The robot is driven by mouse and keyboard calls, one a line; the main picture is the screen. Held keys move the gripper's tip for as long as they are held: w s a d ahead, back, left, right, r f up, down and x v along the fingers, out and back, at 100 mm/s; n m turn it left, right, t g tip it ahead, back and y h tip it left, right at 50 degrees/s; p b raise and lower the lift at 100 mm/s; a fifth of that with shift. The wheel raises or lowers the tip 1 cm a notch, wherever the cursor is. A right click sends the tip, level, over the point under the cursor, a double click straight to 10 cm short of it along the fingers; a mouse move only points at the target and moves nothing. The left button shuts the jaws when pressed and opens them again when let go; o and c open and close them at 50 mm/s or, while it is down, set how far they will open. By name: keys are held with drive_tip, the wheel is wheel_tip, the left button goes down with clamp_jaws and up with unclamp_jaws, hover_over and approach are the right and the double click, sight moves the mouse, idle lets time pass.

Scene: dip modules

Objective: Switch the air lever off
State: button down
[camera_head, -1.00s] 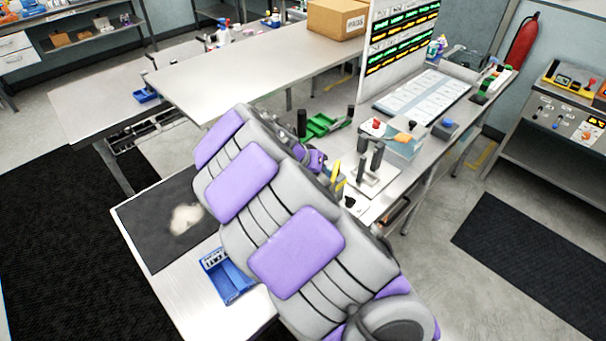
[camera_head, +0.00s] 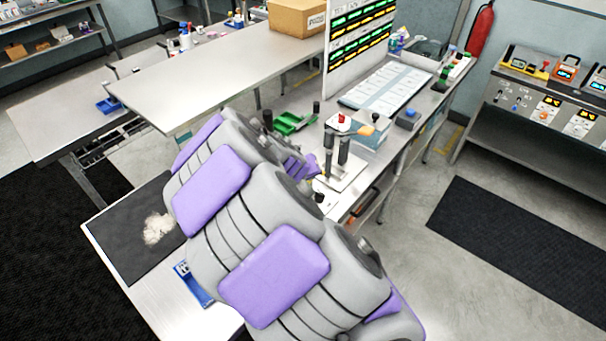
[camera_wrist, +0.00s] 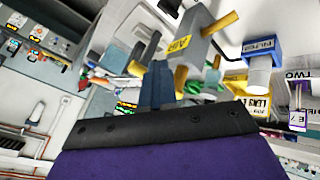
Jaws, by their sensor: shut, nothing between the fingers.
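In the wrist view, a grey valve-like block (camera_wrist: 194,35) carries a yellow AIR label (camera_wrist: 179,46). A yellow handle-like bar (camera_wrist: 220,24) sticks out at its upper right, and more yellow pieces show below and to the left. I cannot tell which position the lever is in. My gripper (camera_wrist: 154,48) has its dark blue fingers together and empty, just left of the AIR block. I cannot tell whether they touch it. In the head view, my purple and grey arm hides most of the gripper and the lever.
In the wrist view, a blue FILTER part (camera_wrist: 262,48) and a yellow-labelled part (camera_wrist: 258,106) sit to the right. In the head view, a bench (camera_head: 355,200) holds a black post fixture, a green tray (camera_head: 290,122) and a white panel. A dark mat (camera_head: 520,240) lies on clear floor at right.

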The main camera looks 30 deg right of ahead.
drive_tip(key=shift+s, duration=0.1)
drive_tip(key=shift+s+d, duration=0.1)
drive_tip(key=shift+d, duration=0.1)
idle(0.6)
